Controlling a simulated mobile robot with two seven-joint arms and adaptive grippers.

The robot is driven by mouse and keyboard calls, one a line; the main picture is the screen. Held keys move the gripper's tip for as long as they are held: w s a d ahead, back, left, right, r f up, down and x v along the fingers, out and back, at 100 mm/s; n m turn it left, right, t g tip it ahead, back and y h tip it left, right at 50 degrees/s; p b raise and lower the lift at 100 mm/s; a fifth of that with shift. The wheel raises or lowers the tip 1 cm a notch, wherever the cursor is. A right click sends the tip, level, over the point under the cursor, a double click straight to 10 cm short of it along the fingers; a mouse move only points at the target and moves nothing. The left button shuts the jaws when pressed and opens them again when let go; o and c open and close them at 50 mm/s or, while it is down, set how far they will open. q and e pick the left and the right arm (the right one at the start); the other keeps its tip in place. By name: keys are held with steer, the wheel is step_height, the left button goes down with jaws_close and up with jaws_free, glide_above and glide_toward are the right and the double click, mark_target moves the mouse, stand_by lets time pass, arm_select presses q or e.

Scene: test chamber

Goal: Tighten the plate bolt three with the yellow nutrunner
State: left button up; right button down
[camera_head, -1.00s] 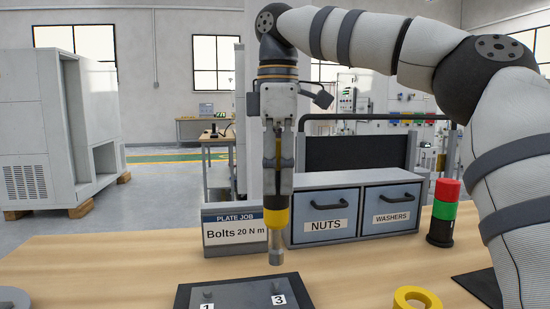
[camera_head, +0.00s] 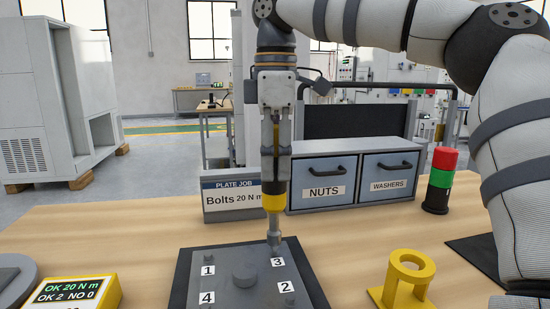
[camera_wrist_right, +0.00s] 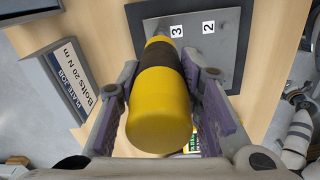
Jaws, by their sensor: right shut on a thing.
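The yellow nutrunner (camera_head: 273,203) hangs upright with its metal socket (camera_head: 274,240) down at the plate's bolt by label 3 (camera_head: 278,262). The socket hides that bolt, and I cannot tell how fully it sits on it. My right gripper (camera_head: 276,170) is shut on the nutrunner's body. The right wrist view shows the yellow and black nutrunner (camera_wrist_right: 160,100) between both fingers. The grey plate (camera_head: 245,299) has a round centre boss and bolts by labels 1, 2 and 4. My left gripper is in neither view.
A yellow controller (camera_head: 72,292) reads "OK 20 N m, OK 2 NO 0". A yellow ring stand (camera_head: 405,278) is right of the plate. The job sign (camera_head: 232,195), drawer box (camera_head: 350,170) and stack light (camera_head: 440,180) stand behind.

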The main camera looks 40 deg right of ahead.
steer(key=shift+f, duration=1.1)
stand_by(2.3)
